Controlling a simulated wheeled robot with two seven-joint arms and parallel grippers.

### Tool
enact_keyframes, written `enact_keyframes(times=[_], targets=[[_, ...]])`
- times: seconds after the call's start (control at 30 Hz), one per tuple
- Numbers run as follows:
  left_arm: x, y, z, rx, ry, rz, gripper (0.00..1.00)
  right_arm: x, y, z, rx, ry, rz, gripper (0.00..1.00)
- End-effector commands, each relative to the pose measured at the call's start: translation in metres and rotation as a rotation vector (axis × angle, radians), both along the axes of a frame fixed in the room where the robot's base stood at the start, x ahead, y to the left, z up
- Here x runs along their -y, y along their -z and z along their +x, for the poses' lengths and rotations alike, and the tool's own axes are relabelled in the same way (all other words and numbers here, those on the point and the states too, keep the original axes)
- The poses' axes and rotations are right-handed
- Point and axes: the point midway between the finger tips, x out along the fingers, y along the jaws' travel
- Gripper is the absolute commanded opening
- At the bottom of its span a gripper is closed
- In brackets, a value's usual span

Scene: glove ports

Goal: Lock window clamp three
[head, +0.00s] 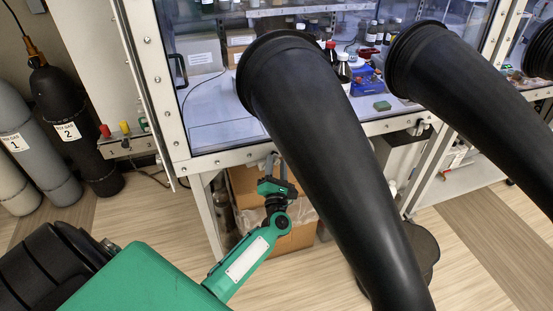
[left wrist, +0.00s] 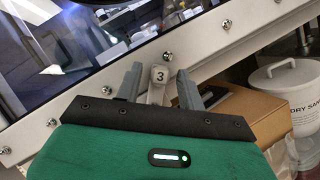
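Window clamp three is a small light-grey block marked "3" (left wrist: 159,75) on the white window frame, in the left wrist view. My left gripper (left wrist: 158,82) is open, with one grey finger on each side of the clamp. Gaps show between the fingers and the clamp, so they do not grip it. In the head view my left gripper (head: 277,170) is at the frame's lower edge, left of the big black glove; the clamp is hard to make out there. Whether the clamp is locked cannot be told. My right gripper is not in view.
A long black glove (head: 320,150) hangs out close to the right of my left gripper; a second glove (head: 455,90) is farther right. A cardboard box (head: 245,185) and a white lidded tub (left wrist: 290,90) stand below the frame. Gas cylinders (head: 70,120) stand at the left.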

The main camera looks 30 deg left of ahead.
Motion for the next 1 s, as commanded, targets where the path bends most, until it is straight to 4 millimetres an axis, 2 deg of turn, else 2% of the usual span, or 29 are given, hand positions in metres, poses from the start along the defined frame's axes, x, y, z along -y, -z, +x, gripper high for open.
enact_keyframes(times=[0.13,0.47,0.67,0.87,1.0], targets=[[-0.006,-0.004,0.009,0.000,0.000,0.000,0.39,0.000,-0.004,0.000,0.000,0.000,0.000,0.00],[-0.007,-0.004,0.011,-0.001,0.000,0.001,0.39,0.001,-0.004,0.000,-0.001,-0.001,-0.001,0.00],[-0.007,-0.004,0.011,-0.001,0.000,0.001,0.00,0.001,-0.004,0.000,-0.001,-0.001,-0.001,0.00],[-0.007,-0.003,0.011,0.005,-0.001,-0.004,0.00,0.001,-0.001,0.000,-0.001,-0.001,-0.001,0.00],[-0.007,-0.001,0.010,0.025,-0.004,-0.022,0.00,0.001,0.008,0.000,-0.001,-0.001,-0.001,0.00]])
